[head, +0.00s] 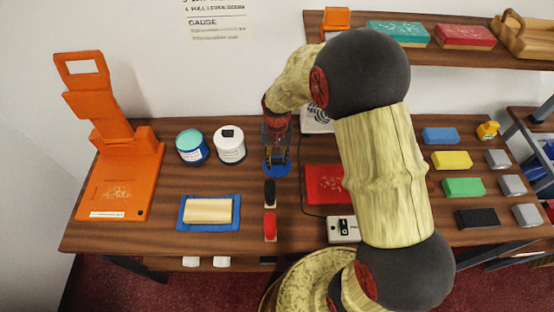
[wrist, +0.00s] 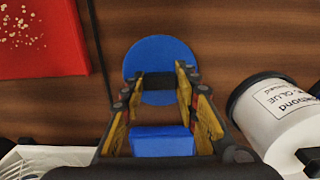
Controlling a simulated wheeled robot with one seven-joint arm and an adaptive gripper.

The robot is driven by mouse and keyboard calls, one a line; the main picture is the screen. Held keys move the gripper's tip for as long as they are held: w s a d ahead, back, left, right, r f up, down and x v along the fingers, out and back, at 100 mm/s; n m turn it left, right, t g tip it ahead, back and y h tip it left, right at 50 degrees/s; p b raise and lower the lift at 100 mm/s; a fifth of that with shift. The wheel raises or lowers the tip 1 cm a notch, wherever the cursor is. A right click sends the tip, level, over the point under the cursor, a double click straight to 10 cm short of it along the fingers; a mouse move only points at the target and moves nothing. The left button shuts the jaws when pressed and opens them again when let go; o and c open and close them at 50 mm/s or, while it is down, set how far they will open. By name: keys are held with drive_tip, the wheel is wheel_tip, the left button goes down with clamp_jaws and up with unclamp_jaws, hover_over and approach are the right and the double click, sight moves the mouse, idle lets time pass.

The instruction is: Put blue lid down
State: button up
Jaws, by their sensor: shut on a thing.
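The blue lid (wrist: 161,52) is a flat round disc with a black bar-shaped handle (wrist: 156,83) on top. My gripper (wrist: 157,84) is shut on this handle, with a fingertip at each end of it. In the head view the lid (head: 277,171) shows under my gripper (head: 277,158), low over the middle of the wooden counter; I cannot tell whether it touches the counter. A blue block-shaped part (wrist: 162,141) sits between the fingers near the palm. A jar with a teal top (head: 190,140) stands to the left.
A white glue pot (head: 230,148) stands just left of my gripper. A red panel (head: 322,184) lies to its right. Black (head: 270,192) and red (head: 270,227) small handled items lie in front. An orange stand (head: 113,187) is far left.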

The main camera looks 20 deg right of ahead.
sight(277, 159)
drive_tip(key=o, duration=1.1)
drive_tip(key=shift+f, duration=0.1)
drive_tip(key=shift+c, duration=0.2)
wheel_tip(277, 159, up, 13)
drive_tip(key=p, duration=0.3)
drive_tip(key=s+r+n+t, duration=0.25)
drive_tip(key=s+r, duration=0.65)
drive_tip(key=r, duration=0.5)
drive_tip(key=s+r+n+t, duration=0.1)
drive_tip(key=s+r+t, duration=0.2)
drive_tip(key=s, duration=1)
drive_tip(key=shift+r, duration=1.4)
drive_tip(key=shift+s, duration=0.1)
